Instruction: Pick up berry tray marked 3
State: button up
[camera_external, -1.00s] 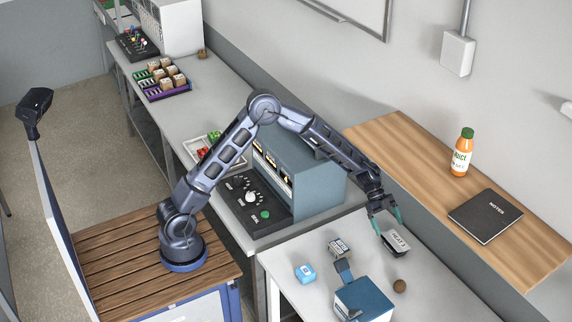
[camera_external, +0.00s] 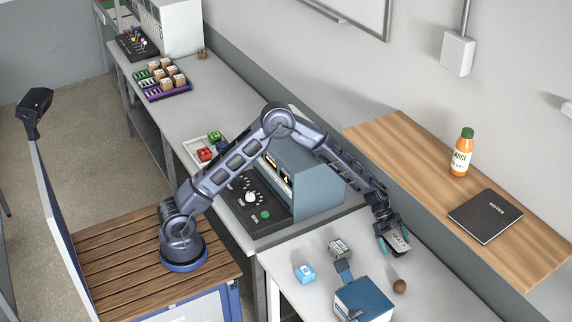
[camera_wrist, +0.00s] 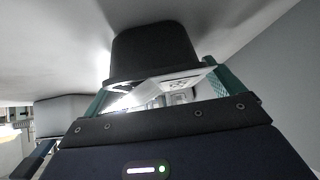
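A small dark tray (camera_external: 399,244) with a pale labelled top lies on the right-hand table near the wall; its lettering looks like "MEAT" or "HEAT", and the earlier frame shows a 3 after it. I cannot make out berries in it. My gripper (camera_external: 394,240) is down at this tray, with a green finger on either side. In the wrist view the black tray (camera_wrist: 152,50) sits between the fingertips of my gripper (camera_wrist: 160,85). I cannot tell whether both fingers press on it.
A small labelled box (camera_external: 340,248), a blue-and-white box (camera_external: 304,273), a blue appliance (camera_external: 364,300) and a brown ball (camera_external: 400,286) are close by. A wooden shelf (camera_external: 400,140) holds a juice bottle (camera_external: 461,152) and a black notebook (camera_external: 485,216).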

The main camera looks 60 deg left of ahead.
jog(key=c, duration=1.1)
jog(key=shift+r, duration=0.15)
jog(key=shift+c, duration=0.2)
